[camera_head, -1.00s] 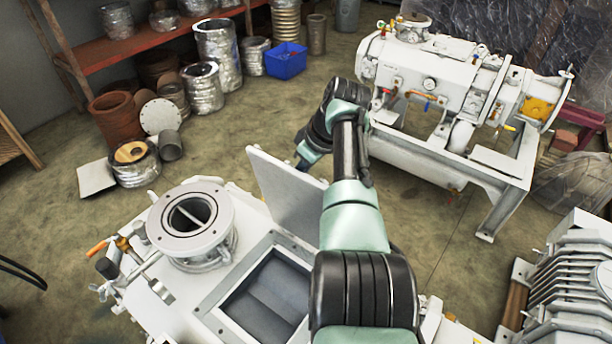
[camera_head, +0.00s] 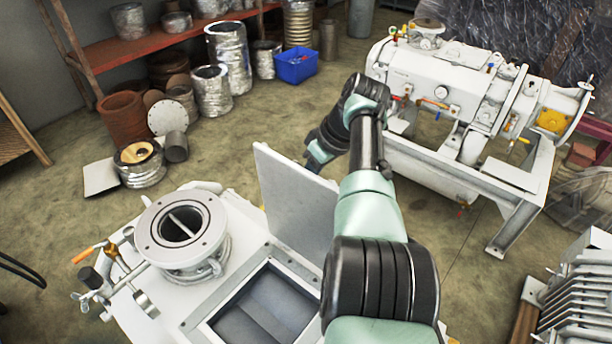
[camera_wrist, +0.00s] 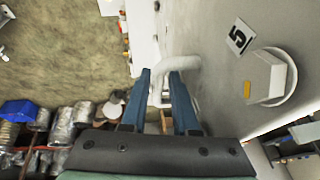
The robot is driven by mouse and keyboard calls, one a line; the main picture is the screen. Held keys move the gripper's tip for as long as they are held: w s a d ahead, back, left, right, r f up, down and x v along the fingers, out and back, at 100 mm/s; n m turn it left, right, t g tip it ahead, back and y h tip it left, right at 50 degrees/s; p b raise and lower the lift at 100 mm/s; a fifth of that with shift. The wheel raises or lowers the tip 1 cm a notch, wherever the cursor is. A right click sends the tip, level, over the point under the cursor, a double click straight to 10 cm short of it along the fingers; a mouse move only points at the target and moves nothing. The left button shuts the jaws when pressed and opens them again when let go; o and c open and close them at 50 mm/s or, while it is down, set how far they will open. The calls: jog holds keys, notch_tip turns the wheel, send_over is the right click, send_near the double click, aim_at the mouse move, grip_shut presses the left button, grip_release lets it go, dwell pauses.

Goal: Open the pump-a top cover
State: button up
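The pump-a top cover, a flat pale square plate (camera_head: 295,205), stands raised at a steep angle along the far edge of the rectangular opening (camera_head: 265,312). The opening is uncovered and shows a grey inside. My gripper is at the far side of the cover in the head view, its fingertips hidden there. In the wrist view my gripper (camera_wrist: 160,75) shows two blue fingers spread apart. A white curved handle (camera_wrist: 185,63) passes at and between the fingertips on the pale surface. I cannot tell whether the fingers touch it.
A round flanged port (camera_head: 180,232) and orange-handled valve (camera_head: 85,254) sit left of the opening. Another white pump on a stand (camera_head: 450,110) is behind right. A finned grey unit (camera_head: 580,295) is at lower right. Open floor (camera_head: 235,150) lies behind the cover.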

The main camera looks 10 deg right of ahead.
jog(key=shift+r, duration=0.1)
jog(key=shift+d+r, duration=0.2)
jog(key=shift+r, duration=0.25)
jog(key=b+v, duration=0.2)
jog(key=v, duration=1)
jog(key=shift+s, duration=0.1)
